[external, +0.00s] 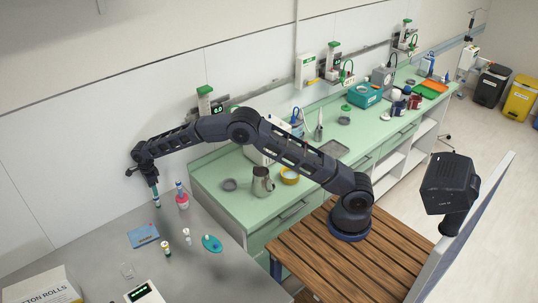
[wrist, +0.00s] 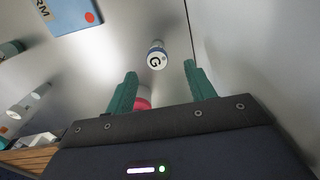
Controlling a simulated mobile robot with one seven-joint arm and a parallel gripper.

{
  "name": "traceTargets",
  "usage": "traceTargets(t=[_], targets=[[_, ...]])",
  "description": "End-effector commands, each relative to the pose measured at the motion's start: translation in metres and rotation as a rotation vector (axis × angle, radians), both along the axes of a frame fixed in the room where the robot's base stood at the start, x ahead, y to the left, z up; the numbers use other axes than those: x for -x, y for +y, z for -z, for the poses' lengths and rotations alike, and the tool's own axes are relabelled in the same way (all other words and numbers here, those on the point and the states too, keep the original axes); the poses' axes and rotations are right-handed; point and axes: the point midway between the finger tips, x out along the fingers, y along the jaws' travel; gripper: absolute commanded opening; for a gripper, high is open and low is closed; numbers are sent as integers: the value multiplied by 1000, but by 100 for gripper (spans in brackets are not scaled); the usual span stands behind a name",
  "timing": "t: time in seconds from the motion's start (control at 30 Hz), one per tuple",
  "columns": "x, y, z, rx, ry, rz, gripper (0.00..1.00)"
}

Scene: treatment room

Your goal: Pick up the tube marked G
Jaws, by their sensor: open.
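The tube marked G (wrist: 156,57) shows its white label and dark letter in the wrist view, just beyond and between my fingertips. My gripper (wrist: 160,70) is open, with a teal finger on either side and nothing held between them. In the external view my gripper (external: 155,190) points down over the back of the grey table (external: 210,275).
A blue card (external: 143,235), small bottles (external: 166,249) and a teal object (external: 211,243) lie nearer the front.

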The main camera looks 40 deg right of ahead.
Motion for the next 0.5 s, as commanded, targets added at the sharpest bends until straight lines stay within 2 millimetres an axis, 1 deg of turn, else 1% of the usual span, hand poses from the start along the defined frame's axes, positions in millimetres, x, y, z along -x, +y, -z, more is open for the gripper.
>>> traceTargets(t=[0.03, 0.2, 0.5], targets=[[0, -1, 8, 2, 2, 0, 54], [0, -1, 33, 2, 2, 0, 54], [2, -1, 52, 1, 1, -1, 54]])
